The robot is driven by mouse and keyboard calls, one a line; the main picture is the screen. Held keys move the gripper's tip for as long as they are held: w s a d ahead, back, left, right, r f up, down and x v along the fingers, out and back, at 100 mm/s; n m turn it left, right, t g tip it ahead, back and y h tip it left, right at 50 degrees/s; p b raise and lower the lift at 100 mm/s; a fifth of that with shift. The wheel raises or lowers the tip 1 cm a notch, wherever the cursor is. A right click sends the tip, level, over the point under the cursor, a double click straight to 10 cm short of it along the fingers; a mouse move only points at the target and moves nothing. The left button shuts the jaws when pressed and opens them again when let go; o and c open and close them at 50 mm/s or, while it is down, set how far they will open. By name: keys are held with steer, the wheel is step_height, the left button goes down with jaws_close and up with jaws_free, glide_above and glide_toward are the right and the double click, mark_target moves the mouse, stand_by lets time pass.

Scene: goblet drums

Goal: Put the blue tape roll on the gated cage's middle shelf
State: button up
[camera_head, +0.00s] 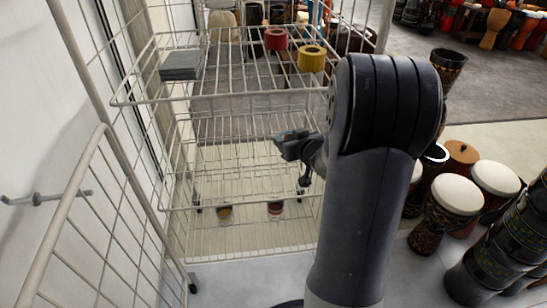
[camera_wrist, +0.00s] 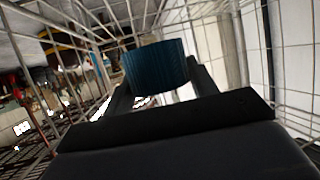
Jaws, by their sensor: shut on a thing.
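The gated cage (camera_head: 160,100) is a pale wire frame with stacked wire shelves. Its middle shelf (camera_head: 235,198) looks bare. My gripper (camera_head: 292,143) is inside the cage outline, below the top shelf and above the middle shelf in the head view. In the wrist view, my gripper (camera_wrist: 159,76) is shut on the dark blue tape roll (camera_wrist: 157,62), with a finger at each side. In the head view only a small bluish patch shows at the jaws, and my arm hides part of the cage's right side.
The top shelf (camera_head: 225,93) holds a grey stack (camera_head: 182,65), a red roll (camera_head: 276,39) and a yellow roll (camera_head: 311,58). An open gate panel (camera_head: 85,190) stands at the left foreground. Several drums (camera_head: 457,195) crowd the floor at right.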

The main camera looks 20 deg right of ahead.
mark_target(288, 168)
step_height(288, 168, down, 8)
steer(key=b, duration=0.3)
steer(key=shift+r+b, duration=0.2)
steer(key=shift+b, duration=0.1)
steer(key=shift+f, duration=0.15)
steer(key=o, duration=1)
steer(key=shift+r, duration=0.25)
steer(key=p+v, duration=0.3)
steer(key=v, duration=0.7)
steer(key=shift+s+r+p, duration=0.25)
steer(key=shift+s+p, duration=0.1)
steer(key=shift+s+r, duration=0.1)
steer(key=shift+s, duration=0.45)
